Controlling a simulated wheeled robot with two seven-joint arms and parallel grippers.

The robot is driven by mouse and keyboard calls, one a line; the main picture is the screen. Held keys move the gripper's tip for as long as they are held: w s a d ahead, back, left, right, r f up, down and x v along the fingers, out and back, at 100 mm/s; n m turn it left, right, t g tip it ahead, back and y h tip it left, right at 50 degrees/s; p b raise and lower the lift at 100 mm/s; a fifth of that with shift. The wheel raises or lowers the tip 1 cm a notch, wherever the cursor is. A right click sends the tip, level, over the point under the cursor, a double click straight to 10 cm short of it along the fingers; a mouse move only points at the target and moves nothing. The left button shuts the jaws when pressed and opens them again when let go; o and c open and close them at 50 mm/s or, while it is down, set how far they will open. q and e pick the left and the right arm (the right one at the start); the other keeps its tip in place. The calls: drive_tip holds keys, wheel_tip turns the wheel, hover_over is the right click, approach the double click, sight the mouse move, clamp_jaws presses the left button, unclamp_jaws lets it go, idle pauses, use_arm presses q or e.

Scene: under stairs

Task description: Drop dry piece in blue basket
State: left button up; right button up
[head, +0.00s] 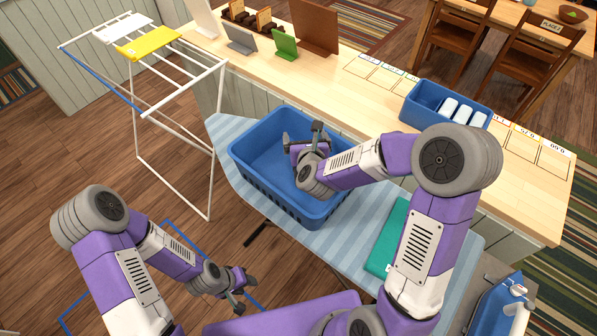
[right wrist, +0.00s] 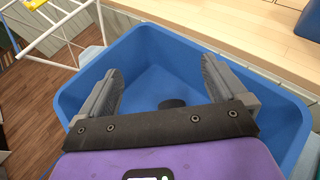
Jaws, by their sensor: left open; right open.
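The blue basket (head: 262,187) stands on a striped ironing board and looks empty where its inside shows. In the right wrist view the basket (right wrist: 155,45) fills most of the picture. A small dark round shape (right wrist: 172,103) shows between the fingers there; I cannot tell what it is. My right gripper (head: 303,139) is open and empty over the basket's mouth. A yellow cloth (head: 150,43) and a white cloth (head: 122,28) lie on the white drying rack (head: 205,70). My left gripper (head: 245,293) is open and empty, low in front of the ironing board.
A teal folded cloth (head: 388,240) lies on the ironing board (head: 345,235), right of the basket. A wooden counter (head: 330,85) behind holds a blue bin (head: 440,105) with white rolled items. Floor left is open.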

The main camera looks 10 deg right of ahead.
drive_tip(key=v, duration=0.7)
drive_tip(key=shift+s+b, duration=0.25)
drive_tip(key=shift+b, duration=0.1)
drive_tip(key=shift+r, duration=0.2)
